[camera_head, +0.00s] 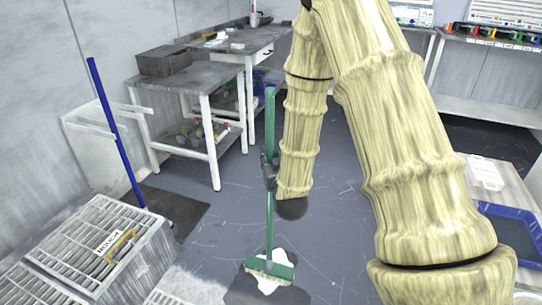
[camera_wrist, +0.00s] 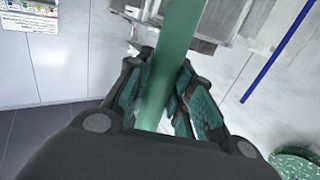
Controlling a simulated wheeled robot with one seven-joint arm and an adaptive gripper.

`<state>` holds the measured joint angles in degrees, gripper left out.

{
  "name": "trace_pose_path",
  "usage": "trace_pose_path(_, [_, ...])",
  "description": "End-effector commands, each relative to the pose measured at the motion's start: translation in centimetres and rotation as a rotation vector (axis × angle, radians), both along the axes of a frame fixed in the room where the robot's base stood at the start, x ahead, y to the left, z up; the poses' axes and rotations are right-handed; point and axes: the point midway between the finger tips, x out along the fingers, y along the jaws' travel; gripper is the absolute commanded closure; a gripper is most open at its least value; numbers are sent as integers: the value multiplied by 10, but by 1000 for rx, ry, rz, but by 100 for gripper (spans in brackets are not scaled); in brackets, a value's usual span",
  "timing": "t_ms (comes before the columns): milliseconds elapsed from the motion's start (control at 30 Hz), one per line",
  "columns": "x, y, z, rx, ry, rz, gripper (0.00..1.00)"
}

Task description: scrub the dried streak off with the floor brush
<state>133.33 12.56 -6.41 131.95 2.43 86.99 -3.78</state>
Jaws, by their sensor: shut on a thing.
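The green floor brush stands nearly upright in the head view, its long handle (camera_head: 270,130) rising from a wide head (camera_head: 270,268) on the floor. My gripper (camera_head: 270,172) is shut around the handle about midway up. In the wrist view the green handle (camera_wrist: 162,75) runs between the two fingers of my gripper (camera_wrist: 165,95). A white patch (camera_head: 268,257), which may be the dried streak, lies on the dark floor around the brush head. The head covers part of it, and I cannot tell whether the bristles press on it.
A grated box labelled ROUGH (camera_head: 95,245) stands at the lower left. A blue pole (camera_head: 115,130) leans behind it, over a dark mat (camera_head: 170,212). A grey workbench (camera_head: 190,75) stands behind, and a table with a blue tray (camera_head: 515,225) is at right.

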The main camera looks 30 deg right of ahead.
Motion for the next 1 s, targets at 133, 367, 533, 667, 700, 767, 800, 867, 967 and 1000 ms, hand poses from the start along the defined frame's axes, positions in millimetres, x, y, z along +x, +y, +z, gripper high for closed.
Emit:
trace_pose_path(133, [0, 1, 2, -1, -4, 0, 100])
trace_pose_path(367, [-6, 9, 1, 0, -2, 2, 100])
trace_pose_path(533, [-13, 17, 0, -2, -3, 2, 100])
trace_pose_path(667, [-19, 23, -1, 0, -2, 1, 100])
trace_pose_path(700, [-20, 24, -1, 0, -2, 1, 100])
trace_pose_path(767, [-21, 26, -1, 0, -2, 1, 100])
trace_pose_path(800, [-22, 27, -1, 0, -2, 1, 100])
trace_pose_path(867, [-22, 27, -1, 0, -2, 1, 100])
trace_pose_path(967, [-22, 27, -1, 0, -2, 1, 100])
trace_pose_path(1000, [-22, 27, -1, 1, -1, 1, 100])
